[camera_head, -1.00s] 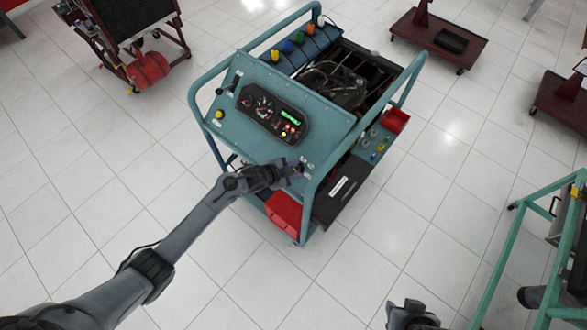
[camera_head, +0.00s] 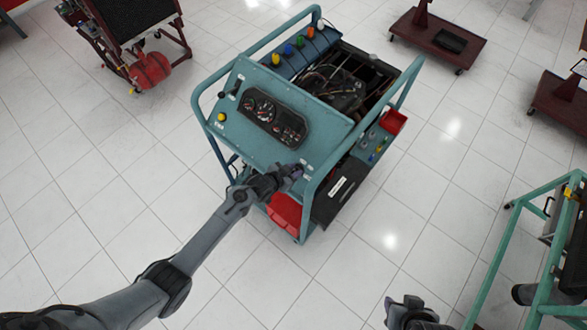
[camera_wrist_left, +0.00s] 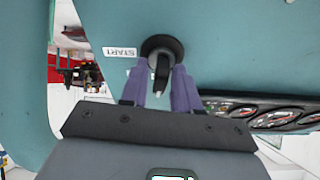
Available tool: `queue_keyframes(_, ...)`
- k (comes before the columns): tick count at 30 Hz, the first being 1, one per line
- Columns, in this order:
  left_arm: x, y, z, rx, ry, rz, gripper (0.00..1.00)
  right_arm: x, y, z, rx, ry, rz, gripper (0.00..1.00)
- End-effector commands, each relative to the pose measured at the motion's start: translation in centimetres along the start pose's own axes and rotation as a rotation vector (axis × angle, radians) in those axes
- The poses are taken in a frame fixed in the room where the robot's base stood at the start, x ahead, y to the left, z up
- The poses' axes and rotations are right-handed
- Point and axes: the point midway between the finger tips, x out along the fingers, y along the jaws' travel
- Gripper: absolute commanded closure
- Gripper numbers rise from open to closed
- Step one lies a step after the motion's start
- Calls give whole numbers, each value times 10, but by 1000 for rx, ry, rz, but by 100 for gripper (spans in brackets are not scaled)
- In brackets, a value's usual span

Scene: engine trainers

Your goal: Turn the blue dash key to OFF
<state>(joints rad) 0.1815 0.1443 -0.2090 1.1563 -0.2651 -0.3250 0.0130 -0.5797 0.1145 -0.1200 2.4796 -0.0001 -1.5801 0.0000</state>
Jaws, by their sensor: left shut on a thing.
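The dash key (camera_wrist_left: 162,68) sits in a round black switch on the teal panel in the left wrist view. It looks dark there, not clearly blue. My left gripper (camera_wrist_left: 162,88) has its two purple fingers on either side of the key and is shut on it. A START label (camera_wrist_left: 119,52) is left of the switch; another label beneath it is mostly hidden. In the head view my left gripper (camera_head: 293,172) is at the lower right corner of the dash panel (camera_head: 232,138) and hides the key. My right gripper (camera_head: 408,308) is at the bottom edge, its fingers unclear.
The engine trainer's tube frame (camera_head: 325,165) rises just right of my left gripper. Red bins (camera_head: 285,212) hang below. Another green-framed stand (camera_head: 497,255) is at the right. The tiled floor between is clear.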

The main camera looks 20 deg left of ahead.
Motion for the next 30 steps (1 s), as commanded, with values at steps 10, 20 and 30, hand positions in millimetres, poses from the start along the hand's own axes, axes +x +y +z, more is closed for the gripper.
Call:
queue_keyframes(10, 0, 0, 0, -133, 0, -30, 100, -7, 2, -2, -9, -1, 7, 63)
queue_keyframes(20, 0, 0, 0, -151, 0, -34, 100, -8, 2, -2, -9, -1, 7, 63)
queue_keyframes(30, 0, 0, 0, -151, 0, -34, 62, -8, 1, -2, -2, 0, 2, 63)
